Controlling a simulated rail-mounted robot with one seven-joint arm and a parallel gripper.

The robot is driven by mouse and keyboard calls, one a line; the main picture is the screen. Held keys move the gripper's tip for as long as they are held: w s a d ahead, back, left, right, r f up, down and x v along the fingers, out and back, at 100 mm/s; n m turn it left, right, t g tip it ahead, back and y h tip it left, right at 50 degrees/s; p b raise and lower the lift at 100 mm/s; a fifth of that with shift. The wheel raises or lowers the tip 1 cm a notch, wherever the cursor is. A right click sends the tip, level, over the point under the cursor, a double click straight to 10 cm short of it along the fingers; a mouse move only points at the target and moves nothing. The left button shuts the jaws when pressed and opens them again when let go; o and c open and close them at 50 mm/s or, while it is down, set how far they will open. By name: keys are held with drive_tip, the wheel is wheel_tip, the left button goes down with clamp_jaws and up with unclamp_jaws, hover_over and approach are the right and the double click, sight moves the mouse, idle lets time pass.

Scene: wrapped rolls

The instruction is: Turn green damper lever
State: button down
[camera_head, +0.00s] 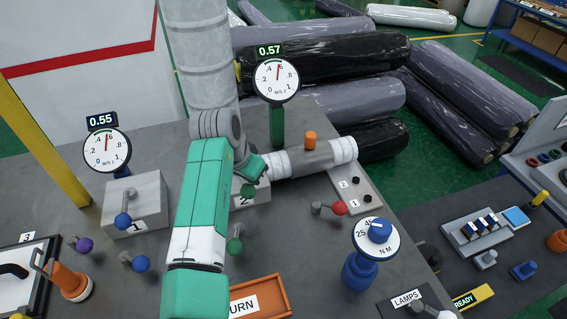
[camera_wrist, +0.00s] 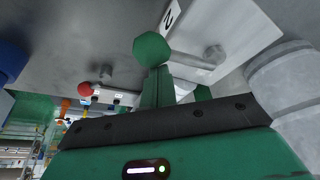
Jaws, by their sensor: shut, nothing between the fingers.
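A green ball knob (camera_wrist: 150,48) on a short grey lever shows in the wrist view, beside the face of a pale block marked 2 (camera_wrist: 235,35). My gripper (camera_wrist: 158,80) is shut, its green fingers right beside the knob. I cannot tell whether they touch it. In the head view the green knob (camera_head: 247,190) sits in front of the block marked 2, and my gripper's body is just above it. My green forearm hides part of the block, and the fingertips are not clear there. A dial reading 0.57 (camera_head: 276,80) stands behind the block.
A block marked 1 (camera_head: 137,205) has a blue-knobbed lever and a dial reading 0.55 (camera_head: 106,149). Another green knob (camera_head: 235,246), a red knob (camera_head: 340,208) and a torque dial (camera_head: 377,238) stand nearby. A grey-and-white cylinder (camera_head: 312,158) lies right of block 2.

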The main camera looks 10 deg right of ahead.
drive_tip(key=shift+a+f, duration=0.1)
drive_tip(key=shift+a, duration=0.2)
drive_tip(key=w+d+b, duration=0.2)
drive_tip(key=b, duration=0.1)
drive_tip(key=shift+w+d+r, duration=0.2)
drive_tip(key=shift+d+r, duration=0.15)
drive_tip(key=shift+d, duration=0.05)
drive_tip(key=v, duration=1)
drive_tip(key=shift+r+b, duration=0.2)
drive_tip(key=shift+b, duration=0.2)
drive_tip(key=shift+w, duration=0.1)
